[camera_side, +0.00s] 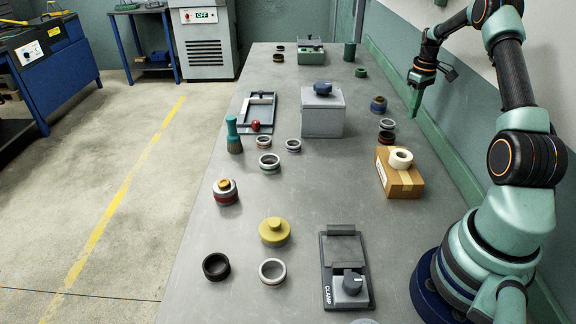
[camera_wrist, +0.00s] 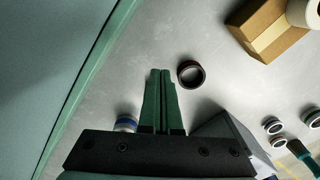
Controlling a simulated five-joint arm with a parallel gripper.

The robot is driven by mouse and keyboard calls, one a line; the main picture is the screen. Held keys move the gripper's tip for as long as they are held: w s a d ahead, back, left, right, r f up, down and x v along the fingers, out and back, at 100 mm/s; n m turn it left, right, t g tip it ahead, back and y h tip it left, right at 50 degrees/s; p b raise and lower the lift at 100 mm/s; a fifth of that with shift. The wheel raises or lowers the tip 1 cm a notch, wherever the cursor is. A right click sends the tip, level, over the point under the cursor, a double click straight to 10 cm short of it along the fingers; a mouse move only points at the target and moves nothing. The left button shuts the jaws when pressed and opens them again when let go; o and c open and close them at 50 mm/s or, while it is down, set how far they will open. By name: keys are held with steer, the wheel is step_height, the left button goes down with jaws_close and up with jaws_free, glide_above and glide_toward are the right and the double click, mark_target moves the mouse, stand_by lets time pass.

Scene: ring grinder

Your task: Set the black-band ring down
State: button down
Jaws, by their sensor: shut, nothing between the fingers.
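My gripper (camera_side: 415,112) is shut and empty, held up over the right side of the bench; its green fingers are together in the wrist view (camera_wrist: 161,73). A dark ring with a reddish edge (camera_wrist: 190,74) lies just right of the fingertips in the wrist view, apart from them. In the side view a dark ring (camera_side: 386,138) stands there with a paler ring (camera_side: 387,124) at or just behind its top; I cannot tell if they touch. A plain black ring (camera_side: 216,266) lies at the near left of the bench. I cannot tell which is the black-band ring.
A cardboard box (camera_side: 400,181) with a white roll on it stands nearer than the dark ring. A grey block (camera_side: 322,115) stands to the left. A clamp fixture (camera_side: 344,245) is near the front. The bench between has free room.

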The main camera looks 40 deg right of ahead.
mark_target(389, 120)
step_height(389, 120, down, 7)
steer(key=shift+f, duration=0.1)
steer(key=shift+w+d+f, duration=0.15)
steer(key=shift+w+f, duration=0.05)
steer(key=shift+w, duration=0.55)
steer(key=shift+w+d, duration=0.2)
steer(key=shift+w, duration=1)
steer(key=shift+w+d, duration=0.2)
steer(key=shift+w, duration=0.85)
steer(key=shift+w+d, duration=0.2)
steer(key=shift+w, duration=0.85)
steer(key=shift+s, duration=0.15)
